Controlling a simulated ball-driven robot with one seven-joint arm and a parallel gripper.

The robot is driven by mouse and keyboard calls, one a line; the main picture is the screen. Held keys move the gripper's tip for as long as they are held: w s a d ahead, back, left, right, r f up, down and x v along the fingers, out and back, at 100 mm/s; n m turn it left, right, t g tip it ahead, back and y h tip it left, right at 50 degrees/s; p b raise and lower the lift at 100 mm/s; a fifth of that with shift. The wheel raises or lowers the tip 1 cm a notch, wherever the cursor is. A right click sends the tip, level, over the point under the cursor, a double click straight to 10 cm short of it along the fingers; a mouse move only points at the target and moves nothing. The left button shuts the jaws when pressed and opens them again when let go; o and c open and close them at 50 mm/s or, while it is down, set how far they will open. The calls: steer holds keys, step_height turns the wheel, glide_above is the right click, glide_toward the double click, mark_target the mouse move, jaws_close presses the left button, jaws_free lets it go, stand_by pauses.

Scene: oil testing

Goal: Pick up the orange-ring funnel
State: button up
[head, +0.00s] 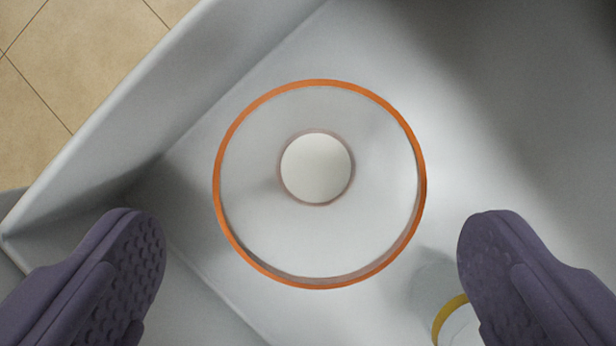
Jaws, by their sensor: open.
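The orange-ring funnel (250,210) is in the middle of the head view, seen from above. Its wide rim is orange, its cone is whitish and see-through, and a round opening shows near its centre. It sits inside a light grey tray (520,180), close to the tray's corner. My gripper (312,265) is open and empty. Its two dark purple padded fingers are at the lower left and lower right, on either side of the funnel and apart from it in the picture. The gap in height between fingers and funnel cannot be told.
A yellow-rimmed round thing (447,316) shows partly beside and behind the right finger, at the bottom edge. The tray's raised wall (150,115) runs diagonally at the upper left. Beyond it is a beige tiled floor (70,70). The tray is bare at the upper right.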

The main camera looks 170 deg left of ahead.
mark_target(321, 197)
steer(key=b+x, duration=0.3)
steer(key=x, duration=0.4)
steer(key=shift+w+d+f+b, duration=0.1)
steer(key=shift+d+f+b, duration=0.05)
steer(key=shift+f+b, duration=0.25)
steer(key=shift+r, duration=0.1)
steer(key=c, duration=0.8)
